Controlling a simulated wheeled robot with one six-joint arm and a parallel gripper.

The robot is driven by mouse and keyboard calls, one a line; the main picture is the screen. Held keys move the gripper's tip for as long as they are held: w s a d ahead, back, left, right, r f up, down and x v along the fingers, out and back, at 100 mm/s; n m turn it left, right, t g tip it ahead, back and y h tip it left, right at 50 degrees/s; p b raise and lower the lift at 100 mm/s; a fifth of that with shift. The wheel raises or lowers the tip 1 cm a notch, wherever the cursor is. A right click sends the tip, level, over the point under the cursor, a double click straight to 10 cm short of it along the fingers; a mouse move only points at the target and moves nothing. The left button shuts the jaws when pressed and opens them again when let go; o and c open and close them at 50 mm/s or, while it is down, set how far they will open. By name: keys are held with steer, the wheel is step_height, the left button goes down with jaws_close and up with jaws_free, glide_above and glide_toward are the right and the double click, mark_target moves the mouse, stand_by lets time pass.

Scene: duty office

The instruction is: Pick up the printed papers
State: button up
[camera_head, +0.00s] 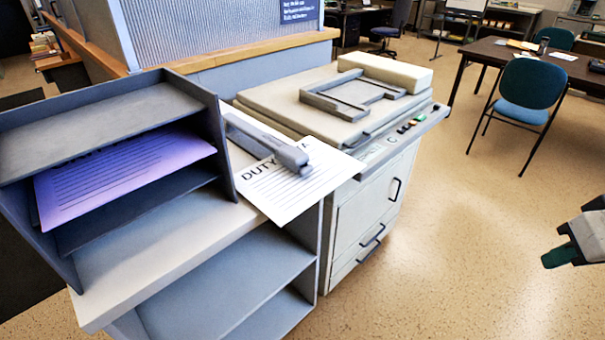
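A white printed sheet (282,196) with a heading that begins "DUTY" lies on the counter between the shelf unit and the copier. A long grey stapler-like object (268,144) lies across its upper part and hides some of the heading. I cannot tell whether more sheets lie under it. A purple-tinted printed sheet (120,178) lies on a middle shelf of the dark grey paper sorter (222,150). My gripper (558,249) shows only in part at the right edge, far from both papers. Its fingers are not clear enough to judge.
The beige copier (375,205) stands right of the counter (150,270), with a grey frame-like part (350,92) on top. A partition (220,35) rises behind. Open floor (450,250) lies to the right. A teal chair (532,85) and a dark table (490,52) stand farther back.

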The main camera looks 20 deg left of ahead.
mark_target(308, 191)
steer(key=w+a+f+n+t+y, duration=0.35)
steer(key=w+a+n, duration=0.3)
steer(key=a, duration=0.35)
steer(key=w+a+f+n+t+y, duration=0.2)
steer(key=w+a+f+n, duration=0.2)
steer(key=w+a+n, duration=0.5)
steer(key=s+a+f+n+t+y, duration=0.1)
steer(key=s+a+f+n+y, duration=0.25)
steer(key=a, duration=0.55)
steer(key=s+a+f+n+t+y, duration=0.1)
steer(key=s+a+f+n+y, duration=0.25)
steer(key=a, duration=0.65)
steer(key=shift+n+y, duration=0.25)
steer(key=x, duration=0.6)
steer(key=shift+w+a+r, duration=0.1)
steer(key=shift+a+r, duration=0.05)
steer(key=shift+a, duration=0.2)
jaws_close()
